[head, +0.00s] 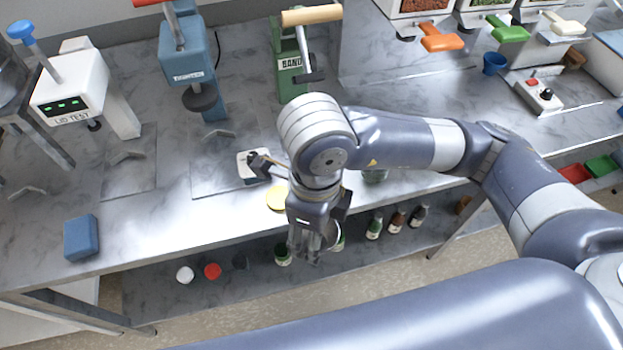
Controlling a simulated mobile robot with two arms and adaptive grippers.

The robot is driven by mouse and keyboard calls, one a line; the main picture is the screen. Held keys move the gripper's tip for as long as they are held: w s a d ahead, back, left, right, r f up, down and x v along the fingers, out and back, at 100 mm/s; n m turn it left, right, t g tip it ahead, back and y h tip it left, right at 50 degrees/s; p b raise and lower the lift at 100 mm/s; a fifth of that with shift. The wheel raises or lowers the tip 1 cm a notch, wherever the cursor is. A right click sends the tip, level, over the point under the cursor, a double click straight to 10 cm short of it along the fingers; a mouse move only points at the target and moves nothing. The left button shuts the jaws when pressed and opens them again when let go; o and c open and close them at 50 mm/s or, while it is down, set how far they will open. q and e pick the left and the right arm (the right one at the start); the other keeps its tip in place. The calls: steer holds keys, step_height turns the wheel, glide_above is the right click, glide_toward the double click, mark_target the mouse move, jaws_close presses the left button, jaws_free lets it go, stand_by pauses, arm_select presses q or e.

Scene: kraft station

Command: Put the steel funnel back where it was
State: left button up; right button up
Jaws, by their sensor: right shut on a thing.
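My right gripper (313,250) points down just off the front edge of the steel bench, above the lower shelf. It is shut on a grey metallic, rounded piece (331,236), which looks like the steel funnel. The fingers hide most of it, so its tilt cannot be told. My left gripper is not in view.
The bench (180,235) carries a yellow disc (277,197), a small white device (252,167) and a blue block (81,238). Bottles (374,226) and white and red lids (212,271) are on the lower shelf. Tall test stations (187,60) line the back.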

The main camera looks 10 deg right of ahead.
steer(key=shift+w+f, duration=0.1)
steer(key=shift+w, duration=0.25)
steer(key=w+d+p, duration=0.1)
steer(key=w, duration=0.1)
steer(key=w+d+p, duration=0.1)
steer(key=w, duration=0.2)
steer(key=w+d, duration=0.1)
steer(key=w, duration=0.2)
steer(key=shift+d+f+p, duration=0.15)
steer(key=shift+f+p, duration=0.1)
steer(key=shift+p, duration=0.15)
steer(key=w, duration=0.2)
steer(key=w+d+p, duration=0.1)
steer(key=w, duration=0.1)
steer(key=w+d+f, duration=0.1)
steer(key=shift+w+d+p, duration=0.1)
steer(key=shift+w+p, duration=0.3)
steer(key=shift+w, duration=0.15)
steer(key=shift+f, duration=0.25)
step_height(320, 180, down, 2)
steer(key=shift+f+p, duration=0.1)
steer(key=shift+p, duration=0.85)
steer(key=shift+f, duration=0.35)
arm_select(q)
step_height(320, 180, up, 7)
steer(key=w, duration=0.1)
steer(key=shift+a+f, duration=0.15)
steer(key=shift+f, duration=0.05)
arm_select(e)
steer(key=shift+f, duration=0.1)
